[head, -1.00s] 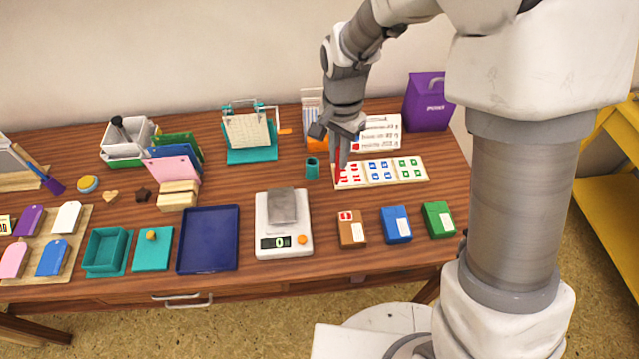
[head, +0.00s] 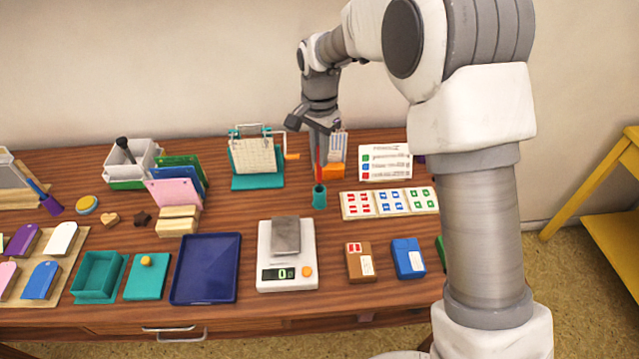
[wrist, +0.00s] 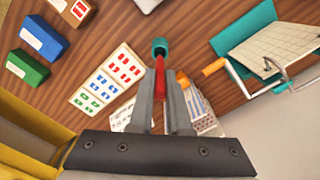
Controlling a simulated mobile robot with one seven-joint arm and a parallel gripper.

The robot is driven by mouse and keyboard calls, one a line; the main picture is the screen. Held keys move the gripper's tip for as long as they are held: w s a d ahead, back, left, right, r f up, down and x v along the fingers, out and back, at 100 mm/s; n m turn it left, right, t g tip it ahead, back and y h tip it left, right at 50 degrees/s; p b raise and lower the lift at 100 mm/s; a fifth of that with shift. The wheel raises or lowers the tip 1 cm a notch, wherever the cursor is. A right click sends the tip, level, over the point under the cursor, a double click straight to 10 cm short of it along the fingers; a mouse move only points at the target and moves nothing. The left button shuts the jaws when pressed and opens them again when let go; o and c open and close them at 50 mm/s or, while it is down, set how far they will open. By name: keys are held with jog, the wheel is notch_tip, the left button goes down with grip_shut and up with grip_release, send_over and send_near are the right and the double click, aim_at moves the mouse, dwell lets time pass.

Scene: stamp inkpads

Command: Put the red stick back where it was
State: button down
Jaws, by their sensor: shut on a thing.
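My gripper (head: 321,150) is shut on the red stick (head: 318,170), which it holds roughly upright. The stick also shows between the fingers in the wrist view (wrist: 160,82). A small teal cup (head: 320,198) stands on the table directly below the stick. The stick's lower end is at the cup's mouth; I cannot tell whether it is inside or just above the rim. In the wrist view the stick's far end lines up with the cup (wrist: 159,50).
A sheet of stamps (head: 390,204) lies right of the cup. The kitchen-type scale (head: 287,275) stands in front. The teal stand with a crank (head: 256,182) is at left, and an orange holder (head: 333,171) is close behind. A blue tray (head: 206,268) lies front left.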

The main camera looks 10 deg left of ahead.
aim_at(319, 183)
notch_tip(319, 183, down, 7)
jog(key=shift+r+b, duration=0.15)
jog(key=shift+b, duration=0.25)
jog(key=shift+f, duration=0.2)
jog(key=c, duration=0.9)
grip_release()
jog(key=shift+r, duration=0.1)
